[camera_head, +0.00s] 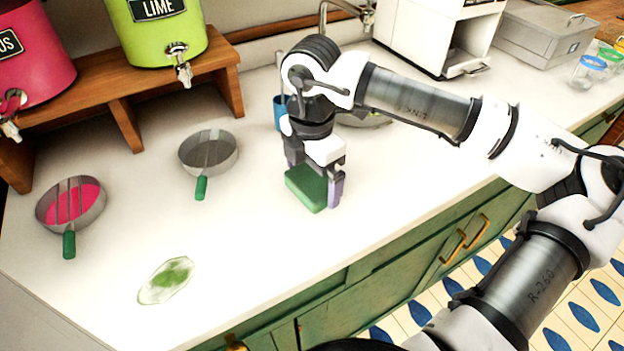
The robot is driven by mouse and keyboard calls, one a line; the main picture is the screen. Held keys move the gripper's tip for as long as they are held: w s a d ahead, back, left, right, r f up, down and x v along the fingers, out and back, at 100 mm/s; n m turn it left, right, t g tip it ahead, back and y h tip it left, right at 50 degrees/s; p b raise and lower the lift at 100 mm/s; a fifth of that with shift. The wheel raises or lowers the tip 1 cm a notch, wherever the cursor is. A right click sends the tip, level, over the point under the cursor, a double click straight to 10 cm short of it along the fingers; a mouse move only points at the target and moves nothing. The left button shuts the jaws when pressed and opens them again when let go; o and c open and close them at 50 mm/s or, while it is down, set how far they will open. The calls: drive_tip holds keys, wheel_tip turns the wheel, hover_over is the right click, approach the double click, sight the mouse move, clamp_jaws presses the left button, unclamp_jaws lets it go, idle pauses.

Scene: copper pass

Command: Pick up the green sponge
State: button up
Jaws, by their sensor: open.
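One finger shows at the sponge's right side, and the other side of the gripper is partly behind and above the sponge. I cannot tell whether the fingers touch it. The sponge appears to rest on the counter.
A green-smeared clear patch (167,280) lies near the front edge. A blue cup (279,112) stands behind my gripper.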

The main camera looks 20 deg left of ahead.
sight(310, 180)
drive_tip(key=shift+c, duration=0.4)
drive_tip(key=c, duration=0.7)
wheel_tip(310, 180, up, 20)
drive_tip(key=shift+b, duration=1.15)
drive_tip(key=o, duration=0.4)
drive_tip(key=c, duration=0.3)
drive_tip(key=shift+c, duration=0.2)
drive_tip(key=shift+s+a, duration=0.1)
